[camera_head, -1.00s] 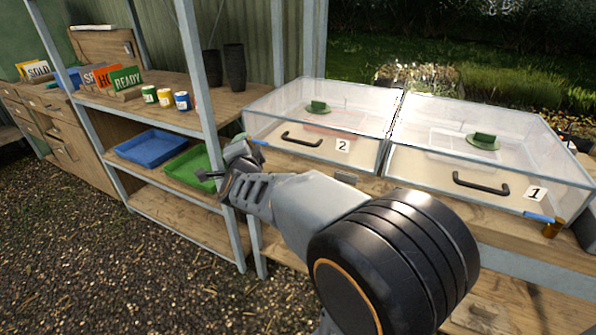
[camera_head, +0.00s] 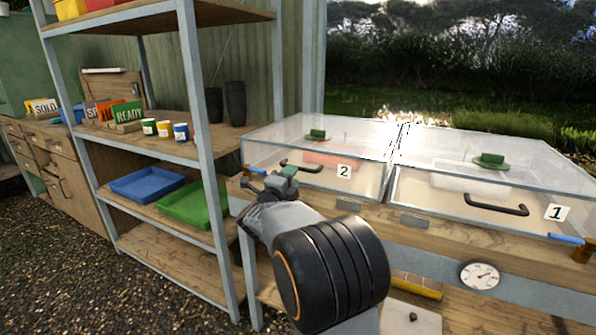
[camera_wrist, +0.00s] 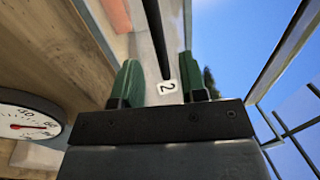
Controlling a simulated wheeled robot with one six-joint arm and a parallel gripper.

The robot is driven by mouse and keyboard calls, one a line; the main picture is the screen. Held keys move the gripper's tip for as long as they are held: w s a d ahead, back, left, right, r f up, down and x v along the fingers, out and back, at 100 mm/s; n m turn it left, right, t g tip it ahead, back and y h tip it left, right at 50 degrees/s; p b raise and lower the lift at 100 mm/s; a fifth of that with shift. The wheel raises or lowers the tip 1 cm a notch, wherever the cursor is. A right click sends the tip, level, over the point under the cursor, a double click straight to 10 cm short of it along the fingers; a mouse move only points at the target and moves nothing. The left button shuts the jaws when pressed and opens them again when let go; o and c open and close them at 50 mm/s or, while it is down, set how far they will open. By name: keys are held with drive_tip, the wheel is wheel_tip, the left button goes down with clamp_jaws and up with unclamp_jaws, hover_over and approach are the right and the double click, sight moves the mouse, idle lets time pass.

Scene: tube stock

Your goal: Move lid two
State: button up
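Lid two (camera_head: 362,133) is a clear, pale-framed cover with a "2" label (camera_head: 344,171), a green knob-like piece on top and a black bar handle (camera_head: 301,166) at its front. It lies shut on the left half of the wooden frame. My gripper (camera_head: 284,178) is at the front of lid two, close by its handle. In the wrist view my gripper (camera_wrist: 158,78) is open, with its green fingers apart. Whether the fingers touch the handle cannot be told.
Lid one (camera_head: 497,204), with its own black handle, adjoins on the right and is shut. A round dial (camera_head: 480,276) hangs below it. A metal-post shelf stands left with a blue tray (camera_head: 148,184), a green tray (camera_head: 193,203) and small pots.

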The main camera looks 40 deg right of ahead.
drive_tip(key=shift+x, duration=2.55)
drive_tip(key=shift+c, duration=0.4)
clamp_jaws()
